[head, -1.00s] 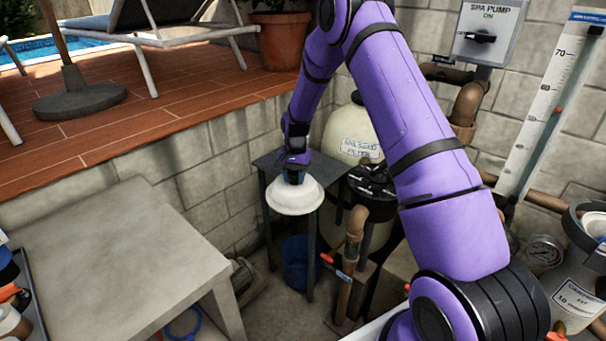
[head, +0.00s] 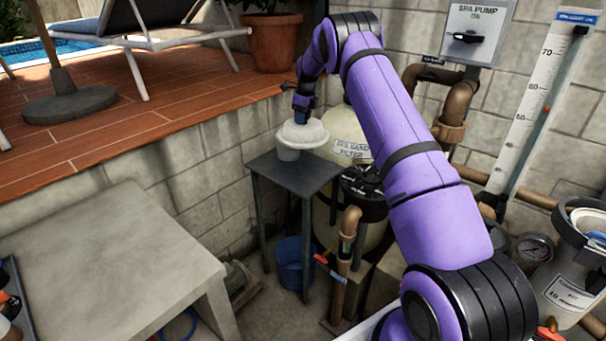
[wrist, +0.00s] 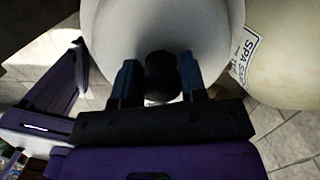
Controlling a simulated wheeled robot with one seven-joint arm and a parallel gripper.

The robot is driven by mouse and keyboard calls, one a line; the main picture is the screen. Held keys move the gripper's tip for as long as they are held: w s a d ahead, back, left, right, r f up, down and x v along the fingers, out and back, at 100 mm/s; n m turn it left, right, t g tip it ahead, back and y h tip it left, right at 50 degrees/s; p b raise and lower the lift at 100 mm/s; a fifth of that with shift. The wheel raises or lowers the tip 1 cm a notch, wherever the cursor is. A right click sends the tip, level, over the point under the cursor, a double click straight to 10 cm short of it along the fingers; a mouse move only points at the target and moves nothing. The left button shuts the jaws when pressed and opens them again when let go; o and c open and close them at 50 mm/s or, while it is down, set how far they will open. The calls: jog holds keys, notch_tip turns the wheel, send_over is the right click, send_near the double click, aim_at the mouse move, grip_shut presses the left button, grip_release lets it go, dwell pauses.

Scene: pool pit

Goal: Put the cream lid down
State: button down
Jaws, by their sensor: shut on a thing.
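The cream lid (head: 312,134) is a wide, shallow dome with a dark knob (wrist: 162,75). My gripper (head: 303,115) is above it, its blue fingers shut on the knob. In the wrist view my gripper (wrist: 159,78) has one finger on each side of the knob, and the pale lid (wrist: 205,30) fills the upper middle. In the head view a pale container (head: 288,154) shows below the lid's left part, on a small dark stand (head: 300,176). The lid hides the container's top. I cannot tell whether they touch.
The cream spa sand filter tank (head: 350,148) stands right behind the stand. A black valve head (head: 362,193) and brown pipes are to the right. A blue bucket (head: 292,264) is under the stand.

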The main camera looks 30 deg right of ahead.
notch_tip(320, 180, down, 18)
jog(key=shift+d+r, duration=0.1)
dwell(0.5)
jog(key=c, duration=0.7)
grip_release()
jog(key=shift+o, duration=0.2)
